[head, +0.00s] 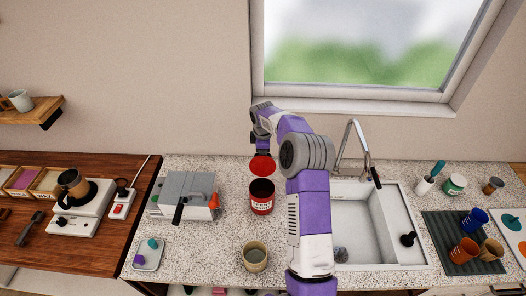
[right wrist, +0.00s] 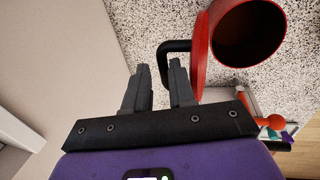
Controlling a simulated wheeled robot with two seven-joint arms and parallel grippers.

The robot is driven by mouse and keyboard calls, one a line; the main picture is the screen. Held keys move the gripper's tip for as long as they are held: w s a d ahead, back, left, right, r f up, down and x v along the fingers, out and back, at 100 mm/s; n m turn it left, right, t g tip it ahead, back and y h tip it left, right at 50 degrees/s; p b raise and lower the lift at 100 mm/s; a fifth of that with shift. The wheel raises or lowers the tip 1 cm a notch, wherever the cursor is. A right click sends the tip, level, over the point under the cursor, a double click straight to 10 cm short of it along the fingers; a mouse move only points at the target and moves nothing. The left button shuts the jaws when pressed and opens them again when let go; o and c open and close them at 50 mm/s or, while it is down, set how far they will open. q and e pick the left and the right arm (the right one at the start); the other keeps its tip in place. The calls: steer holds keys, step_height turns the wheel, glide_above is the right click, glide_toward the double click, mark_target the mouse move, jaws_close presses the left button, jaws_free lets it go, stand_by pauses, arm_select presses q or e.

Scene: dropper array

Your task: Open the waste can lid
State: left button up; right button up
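The red waste can (head: 262,207) stands on the speckled counter, left of the sink. Its red lid (head: 262,166) is raised at the can's back edge, and the dark inside of the can shows. In the right wrist view the can (right wrist: 250,35) is open at the top right, with the lid (right wrist: 201,55) seen nearly edge-on and a black handle (right wrist: 172,46) on it. My right gripper (right wrist: 160,66) is open, its two fingers apart at the handle; I cannot tell whether they touch it. In the head view the right gripper (head: 259,148) is just behind the lid. My left gripper is not in view.
A grey boxy appliance (head: 185,190) with a black handle stands left of the can. A beige cup (head: 255,257) is in front of it. The sink (head: 362,225) and tap (head: 357,150) are to the right. A small tray (head: 149,256) lies front left. A wall is close behind.

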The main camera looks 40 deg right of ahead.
steer(key=v, duration=0.7)
steer(key=shift+r+b, duration=0.3)
steer(key=shift+b, duration=0.05)
steer(key=shift+f, duration=0.1)
stand_by(0.3)
